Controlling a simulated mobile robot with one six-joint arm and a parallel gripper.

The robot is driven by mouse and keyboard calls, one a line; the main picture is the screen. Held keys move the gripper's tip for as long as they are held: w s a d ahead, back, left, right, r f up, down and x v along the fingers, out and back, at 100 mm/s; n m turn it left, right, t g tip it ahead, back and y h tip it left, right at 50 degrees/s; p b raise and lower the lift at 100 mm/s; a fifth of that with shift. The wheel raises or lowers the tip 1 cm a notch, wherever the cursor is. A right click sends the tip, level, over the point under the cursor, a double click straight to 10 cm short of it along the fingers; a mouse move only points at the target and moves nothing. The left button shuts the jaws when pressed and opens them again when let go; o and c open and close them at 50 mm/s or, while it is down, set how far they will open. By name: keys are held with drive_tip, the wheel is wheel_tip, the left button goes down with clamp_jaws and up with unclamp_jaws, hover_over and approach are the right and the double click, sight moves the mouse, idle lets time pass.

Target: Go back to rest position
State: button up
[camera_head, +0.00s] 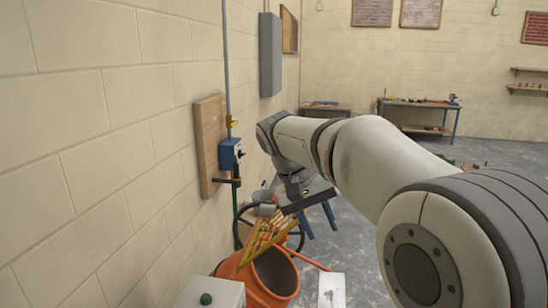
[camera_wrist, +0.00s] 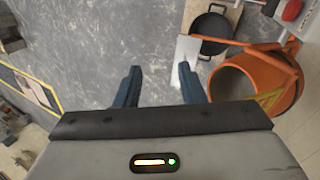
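My gripper (camera_head: 318,220) shows in the head view at the end of my outstretched arm, beyond and above the orange mixer, a little right of the wall. Its two blue fingers point down. In the wrist view my gripper (camera_wrist: 158,88) is open, with its fingers well apart. Only grey floor shows between them, so it looks empty. The tip of the right finger overlaps a pale flat piece (camera_wrist: 187,49) in the picture. No rest position is marked in either view.
An orange mixer (camera_head: 283,278) stands below my arm; its drum (camera_wrist: 238,90) shows in the wrist view beside a black pan (camera_wrist: 212,27). A blue switch box (camera_head: 230,153) on a wooden board (camera_head: 207,135) juts from the left wall. Workbenches (camera_head: 420,103) stand far back.

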drive_tip(key=s+d+f+t+y+b, duration=0.2)
drive_tip(key=s+d+f, duration=0.1)
drive_tip(key=s+f, duration=0.5)
drive_tip(key=s+d+f+t+y+b, duration=0.2)
drive_tip(key=s+f, duration=0.6)
drive_tip(key=s, duration=0.3)
drive_tip(key=shift+d+y, duration=0.4)
